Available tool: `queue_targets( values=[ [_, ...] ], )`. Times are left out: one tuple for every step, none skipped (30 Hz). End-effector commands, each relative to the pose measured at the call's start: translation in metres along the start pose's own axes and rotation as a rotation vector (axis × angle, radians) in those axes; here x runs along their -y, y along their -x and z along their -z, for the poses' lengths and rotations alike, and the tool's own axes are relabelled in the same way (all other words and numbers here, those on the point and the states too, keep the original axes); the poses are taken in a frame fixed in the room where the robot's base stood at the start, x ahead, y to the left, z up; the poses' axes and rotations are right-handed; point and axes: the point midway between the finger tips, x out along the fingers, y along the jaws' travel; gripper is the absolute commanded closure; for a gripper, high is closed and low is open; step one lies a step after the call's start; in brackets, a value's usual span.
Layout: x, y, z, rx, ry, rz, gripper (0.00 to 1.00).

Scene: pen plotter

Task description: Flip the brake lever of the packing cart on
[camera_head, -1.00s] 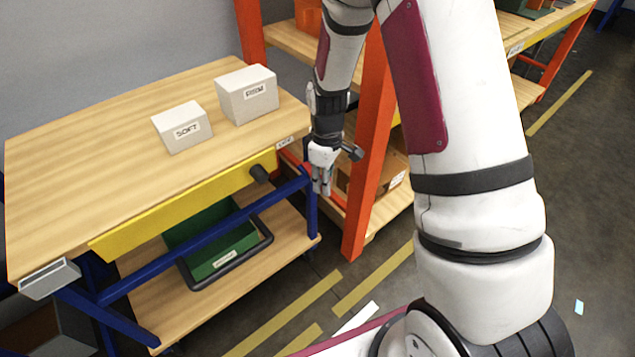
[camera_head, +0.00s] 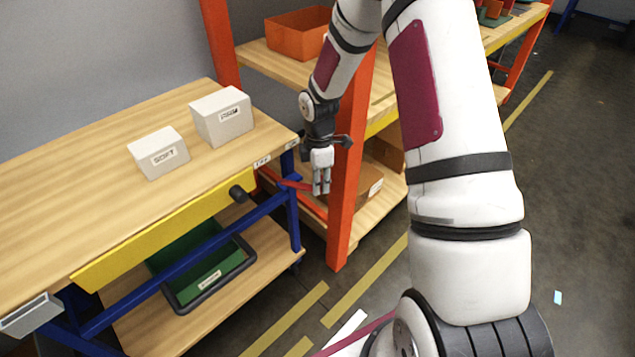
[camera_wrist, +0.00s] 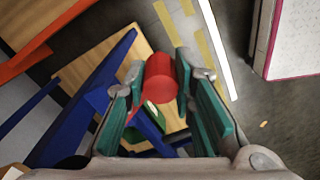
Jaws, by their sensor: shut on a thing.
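The packing cart (camera_head: 90,131) has a wooden top and a blue frame, and stands at the left in the head view. A red lever (camera_head: 290,184) sticks out sideways from its right end, beside the blue corner post. My gripper (camera_head: 321,191) points down at the lever's outer end, between the cart and the orange rack. In the wrist view the lever's round red end (camera_wrist: 160,82) sits between the green-padded fingers of my gripper (camera_wrist: 168,92), which are shut on it. The lever's pivot is hard to make out.
Two white boxes, one labelled SOFT (camera_head: 159,154), the other (camera_head: 222,116), stand on the cart. A green bin (camera_head: 209,278) is on its lower shelf. The orange rack post (camera_head: 346,190) is close to my gripper's right. Open floor lies at the right.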

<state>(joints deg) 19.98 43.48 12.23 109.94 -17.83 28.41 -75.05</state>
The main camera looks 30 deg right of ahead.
Motion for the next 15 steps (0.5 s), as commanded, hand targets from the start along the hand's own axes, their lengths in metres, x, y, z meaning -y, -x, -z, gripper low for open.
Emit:
queue_targets(
  values=[
    [-0.0014,0.0005,-0.0004,-0.001,0.005,-0.002,1.00],
    [-0.0016,0.0005,-0.0005,0.000,0.008,-0.002,1.00],
    [-0.0019,0.0005,-0.0007,0.000,0.011,-0.002,1.00],
    [-0.0020,0.0004,-0.0008,0.000,0.013,-0.003,1.00],
    [-0.0022,0.0004,-0.0009,0.000,0.014,-0.003,1.00],
    [-0.0023,0.0004,-0.0009,0.000,0.015,-0.003,1.00],
    [-0.0024,0.0004,-0.0010,0.000,0.016,-0.003,1.00],
    [-0.0025,0.0004,-0.0010,0.000,0.016,-0.003,1.00],
    [-0.0025,0.0004,-0.0010,0.000,0.016,-0.003,1.00],
    [-0.0026,0.0004,-0.0010,0.000,0.016,-0.003,1.00],
    [-0.0026,0.0004,-0.0010,0.000,0.016,-0.004,1.00],
    [-0.0027,0.0004,-0.0011,0.000,0.016,-0.004,1.00],
    [-0.0027,0.0005,-0.0011,0.000,0.016,-0.004,1.00],
    [-0.0028,0.0005,-0.0011,0.000,0.016,-0.004,1.00],
    [-0.0028,0.0005,-0.0012,0.000,0.016,-0.004,0.72]
  ],
)
